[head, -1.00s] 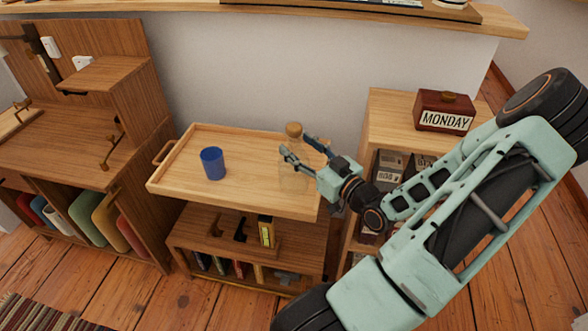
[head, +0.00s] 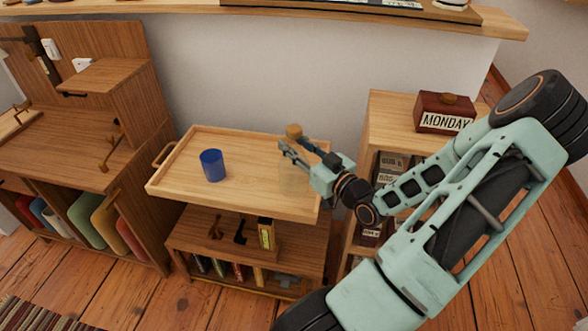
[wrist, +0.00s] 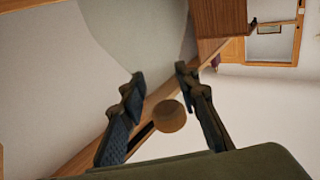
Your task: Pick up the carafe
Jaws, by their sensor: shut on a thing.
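The carafe is clear glass with a round cork stopper (head: 294,131), and stands at the right end of the wooden tray top. Its glass body is very hard to make out in the head view. My gripper (head: 294,148) has its fingers on either side of the carafe, just below the cork, and is shut on it. In the wrist view the cork (wrist: 169,116) shows between the two dark fingers (wrist: 158,84); the glass between them is barely visible. I cannot tell whether the base touches the tray.
A blue cup (head: 213,165) stands on the left part of the tray top (head: 250,190), which has a raised rim. A wooden shelf unit (head: 400,115) with a MONDAY block calendar (head: 444,113) stands to the right. A wall is close behind. The tray's middle is clear.

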